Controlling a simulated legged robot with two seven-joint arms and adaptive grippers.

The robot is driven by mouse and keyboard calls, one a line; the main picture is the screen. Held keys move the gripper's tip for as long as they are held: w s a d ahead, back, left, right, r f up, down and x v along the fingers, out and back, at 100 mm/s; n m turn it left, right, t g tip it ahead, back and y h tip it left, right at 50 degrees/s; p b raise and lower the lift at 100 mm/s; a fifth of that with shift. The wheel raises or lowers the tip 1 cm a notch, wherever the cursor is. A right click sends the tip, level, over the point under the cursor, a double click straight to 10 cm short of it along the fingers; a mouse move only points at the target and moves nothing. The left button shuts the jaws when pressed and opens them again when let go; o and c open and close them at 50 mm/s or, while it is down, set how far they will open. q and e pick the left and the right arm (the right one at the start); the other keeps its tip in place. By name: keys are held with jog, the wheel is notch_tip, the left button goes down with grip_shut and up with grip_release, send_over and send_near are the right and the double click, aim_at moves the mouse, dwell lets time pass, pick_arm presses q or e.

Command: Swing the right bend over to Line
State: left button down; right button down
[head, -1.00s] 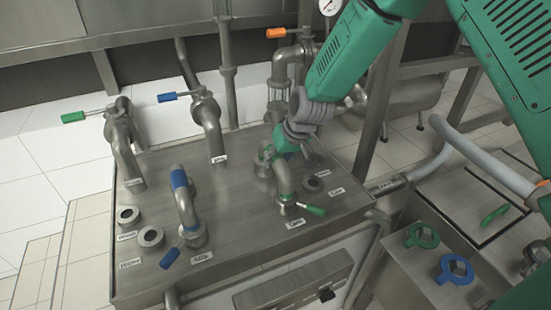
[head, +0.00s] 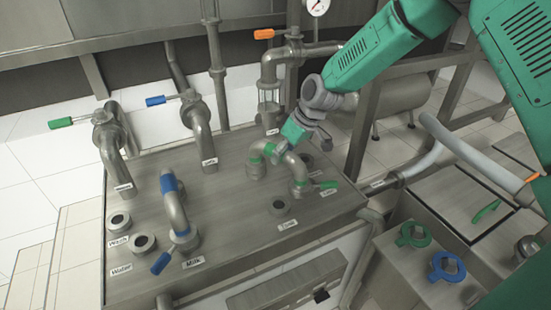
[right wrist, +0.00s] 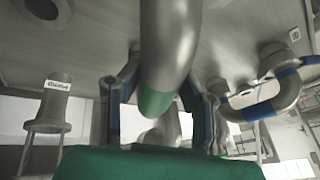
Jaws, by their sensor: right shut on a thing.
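The right bend (head: 294,160) is a grey steel U-pipe with green bands on the right half of the steel panel. One end stands on the rear port. My left gripper is not in view.
The blue-banded left bend (head: 172,200) sits by the Milk label. Open Wash (head: 118,222) and Water (head: 143,243) ports are at the left.

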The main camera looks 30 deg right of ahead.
jog(key=shift+w+d+r+n+g+y+b, duration=0.25)
jog(key=shift+w+d+n, duration=0.25)
jog(key=shift+n, duration=0.2)
jog(key=shift+w+d+r+n+g+y+b, duration=0.15)
jog(key=shift+w+d+n+b, duration=0.1)
jog(key=shift+w+d+n, duration=0.35)
jog(key=shift+s+a, duration=0.1)
jog(key=shift+s, duration=0.05)
jog(key=c, duration=1.1)
grip_release()
jog(key=shift+s+a, duration=0.1)
jog(key=shift+s, duration=0.1)
jog(key=shift+f, duration=0.1)
jog(key=v, duration=1.2)
jog(key=shift+w, duration=0.1)
